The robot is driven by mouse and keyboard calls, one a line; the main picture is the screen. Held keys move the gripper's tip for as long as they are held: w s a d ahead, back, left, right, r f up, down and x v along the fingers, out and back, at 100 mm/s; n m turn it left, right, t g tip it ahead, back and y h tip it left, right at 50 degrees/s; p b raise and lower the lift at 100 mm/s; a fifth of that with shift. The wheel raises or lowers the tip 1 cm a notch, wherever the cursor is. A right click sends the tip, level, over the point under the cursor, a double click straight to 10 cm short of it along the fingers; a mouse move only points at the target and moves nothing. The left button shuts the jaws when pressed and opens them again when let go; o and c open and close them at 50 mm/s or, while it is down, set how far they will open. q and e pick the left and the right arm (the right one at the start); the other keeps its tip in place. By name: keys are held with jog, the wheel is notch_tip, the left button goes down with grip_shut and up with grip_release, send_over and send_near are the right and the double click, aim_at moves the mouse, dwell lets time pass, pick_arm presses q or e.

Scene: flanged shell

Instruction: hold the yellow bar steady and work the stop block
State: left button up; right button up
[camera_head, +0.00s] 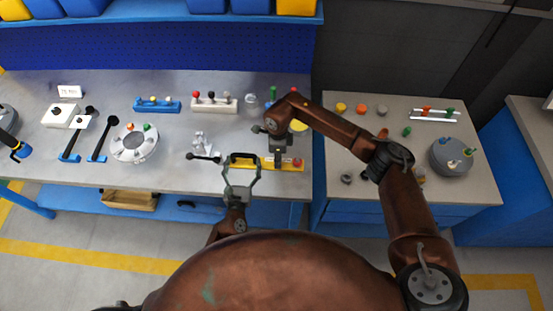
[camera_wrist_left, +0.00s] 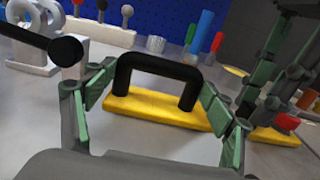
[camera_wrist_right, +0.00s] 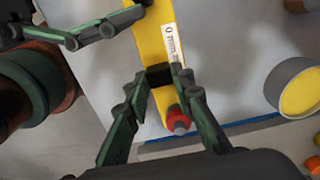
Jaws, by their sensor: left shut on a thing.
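The yellow bar (camera_head: 268,166) lies along the bench's front edge. It also shows in the left wrist view (camera_wrist_left: 150,106). My left gripper (camera_head: 242,168) is shut on the bar's black arched handle (camera_wrist_left: 155,66), with one finger at each side. The black stop block (camera_wrist_right: 160,74) sits across the bar beside a white scale strip marked "0 mm" (camera_wrist_right: 172,44). A red knob (camera_wrist_right: 178,118) is at the bar's end. My right gripper (camera_wrist_right: 162,82) points down over the bar with its fingertips on both sides of the block. Whether they press it is unclear.
A black ball-ended lever (camera_head: 204,156) stands just left of my left gripper. A round flanged part (camera_head: 134,144) sits further left. A grey cup with a yellow inside (camera_wrist_right: 300,90) is near my right gripper. A second bench (camera_head: 330,205) stands right, across a gap.

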jog(key=o, duration=0.4)
notch_tip(320, 180, up, 12)
dwell(0.6)
pick_arm(q)
jog(key=o, duration=1.8)
jog(key=shift+s, duration=0.1)
